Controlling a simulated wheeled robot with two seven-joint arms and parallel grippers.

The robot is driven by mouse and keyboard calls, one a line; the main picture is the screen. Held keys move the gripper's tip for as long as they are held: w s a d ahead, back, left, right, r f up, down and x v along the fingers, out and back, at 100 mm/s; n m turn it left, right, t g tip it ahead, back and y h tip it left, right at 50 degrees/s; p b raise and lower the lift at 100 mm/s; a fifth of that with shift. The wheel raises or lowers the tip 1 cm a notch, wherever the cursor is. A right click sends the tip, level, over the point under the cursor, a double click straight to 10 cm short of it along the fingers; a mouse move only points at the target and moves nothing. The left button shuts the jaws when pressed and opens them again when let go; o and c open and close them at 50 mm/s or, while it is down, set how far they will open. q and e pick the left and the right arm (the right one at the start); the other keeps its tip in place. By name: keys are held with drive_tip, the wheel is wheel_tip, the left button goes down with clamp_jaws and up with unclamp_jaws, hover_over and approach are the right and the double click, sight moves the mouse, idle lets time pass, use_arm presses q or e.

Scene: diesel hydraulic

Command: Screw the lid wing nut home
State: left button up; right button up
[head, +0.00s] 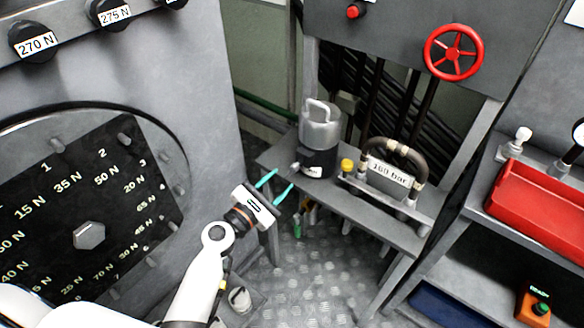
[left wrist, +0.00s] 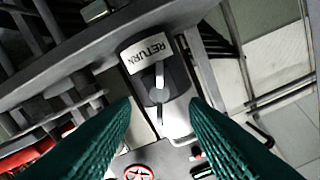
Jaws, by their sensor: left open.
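A grey canister (head: 320,128) with a handle on top and a dark lower band stands on the metal bench. A small metal wing nut (head: 296,166) sticks out low on its left side. In the left wrist view the wing nut (left wrist: 160,76) shows as a bright upright bar on a dark round face, below a RETURN label (left wrist: 147,52). My left gripper (head: 285,177) is open and points at the wing nut from the lower left. Its teal fingers lie either side of the nut's line, apparently short of it, with nothing between them. My right gripper is not in view.
A hose on a 160 bar block (head: 390,174) and a yellow cap (head: 347,165) stand right of the canister on the bench (head: 400,232). The large dial panel (head: 90,150) fills the left. A red tray (head: 540,205) is at right.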

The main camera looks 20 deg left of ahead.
sight(289, 173)
use_arm(q)
drive_tip(key=x, duration=0.6)
drive_tip(key=shift+w, duration=0.1)
drive_tip(key=shift+c, duration=0.3)
clamp_jaws()
